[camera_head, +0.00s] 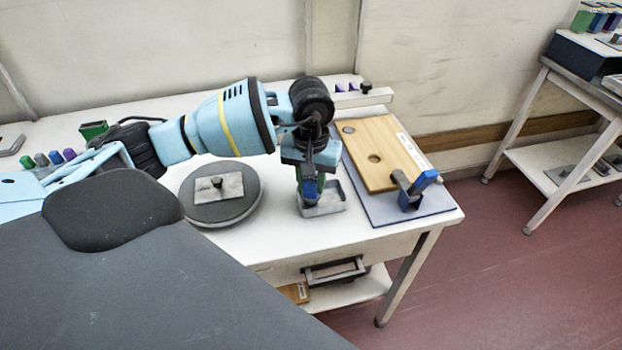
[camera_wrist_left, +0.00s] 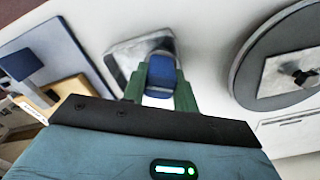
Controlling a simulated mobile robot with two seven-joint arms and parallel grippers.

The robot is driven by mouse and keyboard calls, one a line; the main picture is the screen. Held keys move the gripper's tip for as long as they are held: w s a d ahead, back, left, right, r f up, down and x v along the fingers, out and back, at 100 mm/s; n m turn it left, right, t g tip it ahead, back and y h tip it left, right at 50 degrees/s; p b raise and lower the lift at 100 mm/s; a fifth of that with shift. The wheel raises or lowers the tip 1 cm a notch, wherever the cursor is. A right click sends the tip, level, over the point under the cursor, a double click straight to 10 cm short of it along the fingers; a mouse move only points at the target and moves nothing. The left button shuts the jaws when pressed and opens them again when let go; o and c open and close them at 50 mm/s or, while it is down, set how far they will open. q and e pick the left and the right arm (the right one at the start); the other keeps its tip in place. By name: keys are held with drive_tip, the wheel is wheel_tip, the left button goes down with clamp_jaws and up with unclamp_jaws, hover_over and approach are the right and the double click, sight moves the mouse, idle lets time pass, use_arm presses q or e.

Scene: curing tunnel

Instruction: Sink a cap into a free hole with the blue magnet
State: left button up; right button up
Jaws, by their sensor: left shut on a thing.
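My left gripper (camera_head: 311,184) is shut on the blue magnet (camera_wrist_left: 163,75). In the left wrist view its green fingers stand on both sides of the magnet. It hangs over or in a small metal tray (camera_head: 333,207), which also shows in the left wrist view (camera_wrist_left: 118,53). I cannot tell whether the magnet touches anything there or has a cap under it. A wooden board (camera_head: 385,140) lies to the right on a grey-blue mat. It has one open-looking hole (camera_head: 374,158) and one round spot filled with grey (camera_head: 348,129). My right gripper is not in view.
A clamp with a blue handle (camera_head: 422,182) sits at the board's front edge. A round dark turntable (camera_head: 215,212) bearing a metal plate stands left of the tray. Several coloured blocks (camera_head: 56,158) stand at the far left. Another bench (camera_head: 570,85) stands at the right.

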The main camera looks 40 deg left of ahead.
use_arm(q)
drive_tip(key=shift+f, duration=0.4)
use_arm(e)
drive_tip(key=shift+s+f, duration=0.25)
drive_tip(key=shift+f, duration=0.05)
use_arm(q)
drive_tip(key=shift+r, duration=0.15)
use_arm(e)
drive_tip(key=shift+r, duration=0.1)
use_arm(q)
drive_tip(key=shift+r, duration=0.35)
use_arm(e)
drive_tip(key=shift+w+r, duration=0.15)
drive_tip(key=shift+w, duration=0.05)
use_arm(q)
drive_tip(key=shift+r+p, duration=0.65)
drive_tip(key=shift+r, duration=1.4)
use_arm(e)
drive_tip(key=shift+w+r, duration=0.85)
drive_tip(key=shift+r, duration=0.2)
use_arm(q)
drive_tip(key=shift+d, duration=0.1)
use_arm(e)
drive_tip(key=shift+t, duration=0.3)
